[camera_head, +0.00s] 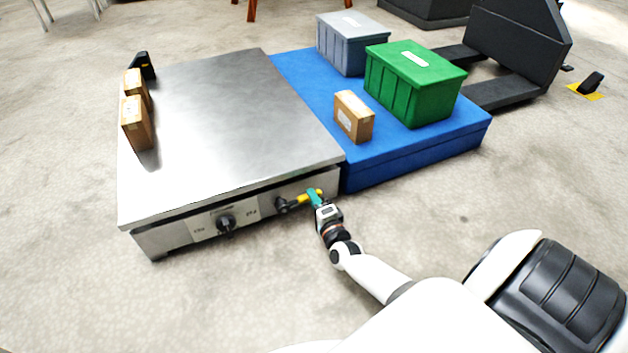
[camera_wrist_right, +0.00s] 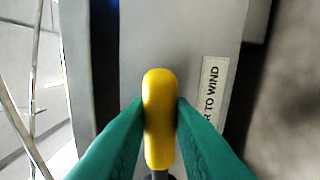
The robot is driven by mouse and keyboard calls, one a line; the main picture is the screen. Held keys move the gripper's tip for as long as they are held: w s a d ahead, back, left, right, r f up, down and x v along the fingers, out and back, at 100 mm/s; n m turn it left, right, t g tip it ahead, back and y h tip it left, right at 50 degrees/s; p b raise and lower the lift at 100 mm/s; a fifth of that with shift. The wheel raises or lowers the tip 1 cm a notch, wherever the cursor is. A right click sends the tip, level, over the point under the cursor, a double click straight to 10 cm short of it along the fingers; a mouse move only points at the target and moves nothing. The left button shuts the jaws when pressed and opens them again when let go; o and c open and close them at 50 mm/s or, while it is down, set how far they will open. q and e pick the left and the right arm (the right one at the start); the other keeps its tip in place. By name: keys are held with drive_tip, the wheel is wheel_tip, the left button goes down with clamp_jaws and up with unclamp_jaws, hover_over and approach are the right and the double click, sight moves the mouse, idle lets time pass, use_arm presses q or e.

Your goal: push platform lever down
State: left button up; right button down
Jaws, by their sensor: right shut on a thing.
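The platform (camera_head: 225,120) is a low steel table with a flat shiny top. On its front face, near the right end, is a lever with a yellow handle (camera_head: 301,197) on a dark pivot (camera_head: 282,205). My right gripper (camera_head: 315,196), with green fingers, is at the handle. In the right wrist view the yellow handle (camera_wrist_right: 159,115) is between the two green fingers, which touch it on both sides. The right gripper (camera_wrist_right: 160,120) is shut on it. The handle's outer end is partly hidden by the gripper in the head view. My left gripper is not in view.
A dark knob (camera_head: 225,222) is left of the lever on the same face. A blue platform (camera_head: 405,158) adjoins on the right, bearing a green crate (camera_head: 412,85), a grey crate (camera_head: 350,45) and a carton (camera_head: 353,117). The floor in front is clear.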

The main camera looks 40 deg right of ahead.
drive_tip(key=shift+f+m, duration=0.3)
drive_tip(key=shift+m, duration=0.1)
drive_tip(key=c, duration=1.3)
unclamp_jaws()
drive_tip(key=shift+s+a, duration=0.1)
drive_tip(key=shift+s, duration=0.35)
drive_tip(key=p+v, duration=0.5)
drive_tip(key=v, duration=0.5)
drive_tip(key=shift+s, duration=0.55)
